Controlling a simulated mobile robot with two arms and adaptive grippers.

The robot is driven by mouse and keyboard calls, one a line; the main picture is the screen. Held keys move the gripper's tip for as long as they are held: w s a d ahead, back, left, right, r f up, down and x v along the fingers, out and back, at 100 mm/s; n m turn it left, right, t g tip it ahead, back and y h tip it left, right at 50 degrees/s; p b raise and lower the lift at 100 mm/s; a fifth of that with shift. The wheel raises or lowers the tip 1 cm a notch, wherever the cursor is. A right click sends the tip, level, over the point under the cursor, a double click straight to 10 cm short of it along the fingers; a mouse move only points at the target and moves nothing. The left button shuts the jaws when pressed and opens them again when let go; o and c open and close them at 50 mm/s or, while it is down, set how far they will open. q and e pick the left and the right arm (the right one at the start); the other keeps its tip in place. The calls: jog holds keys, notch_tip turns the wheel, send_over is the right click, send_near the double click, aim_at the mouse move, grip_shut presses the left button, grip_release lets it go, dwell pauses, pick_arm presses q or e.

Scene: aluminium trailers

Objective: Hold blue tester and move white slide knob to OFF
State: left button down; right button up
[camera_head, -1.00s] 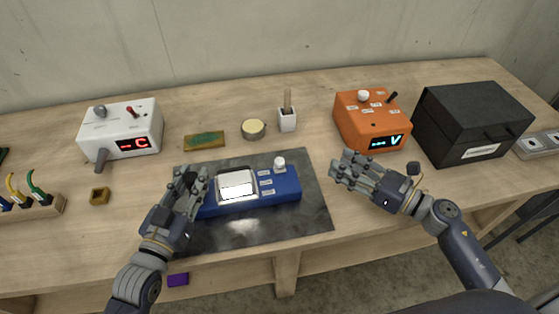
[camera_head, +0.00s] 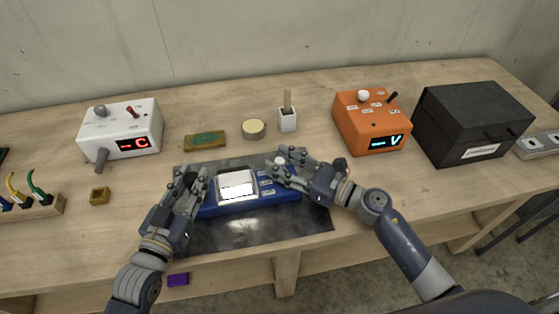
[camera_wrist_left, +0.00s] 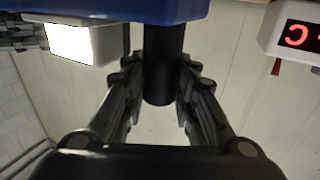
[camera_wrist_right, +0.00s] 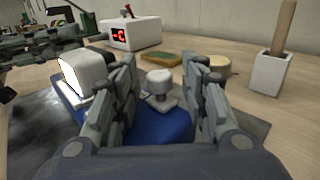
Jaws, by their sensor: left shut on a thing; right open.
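The blue tester (camera_head: 235,208) lies on a dark mat, with a white-framed lit screen (camera_head: 237,186) and white labels beside it. My left gripper (camera_head: 190,182) is at the tester's left end; in the left wrist view its fingers (camera_wrist_left: 160,90) are shut around a dark cylindrical part (camera_wrist_left: 160,75) below the blue body. My right gripper (camera_head: 280,162) is open over the tester's right end. In the right wrist view the white slide knob (camera_wrist_right: 159,82) stands between its spread fingers (camera_wrist_right: 165,90), apparently untouched. The label lettering is too small to read.
Behind the mat (camera_head: 300,225) are a green-gold board (camera_head: 205,140), a round tin (camera_head: 253,129) and a white pot (camera_head: 287,120). A white meter (camera_head: 120,130) stands left, an orange meter (camera_head: 372,122) and black box (camera_head: 475,120) right. The mat's front is clear.

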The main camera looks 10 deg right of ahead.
jog(key=shift+w+a, duration=0.3)
jog(key=shift+a, duration=0.1)
